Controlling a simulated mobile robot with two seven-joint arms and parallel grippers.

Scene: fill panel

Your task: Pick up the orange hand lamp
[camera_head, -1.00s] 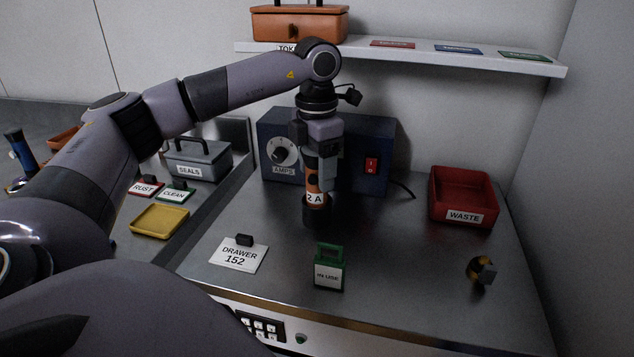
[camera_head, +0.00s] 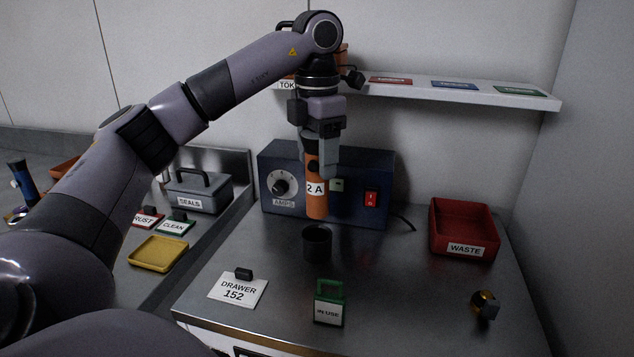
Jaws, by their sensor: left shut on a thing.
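The orange hand lamp (camera_head: 316,203) with a white "2 A" label is upright in my left gripper (camera_head: 321,172), which is shut on its upper part. The lamp hangs in front of the blue box with the AMPS dial (camera_head: 350,208). Its lower end is above a dark round cup-like holder (camera_head: 317,243) on the metal bench, apart from it. The gripper hides the lamp's top. My right gripper is not in view.
A red WASTE bin (camera_head: 464,228) is at right. A small black and yellow object (camera_head: 485,305) lies front right. A shelf (camera_head: 430,92) runs above.

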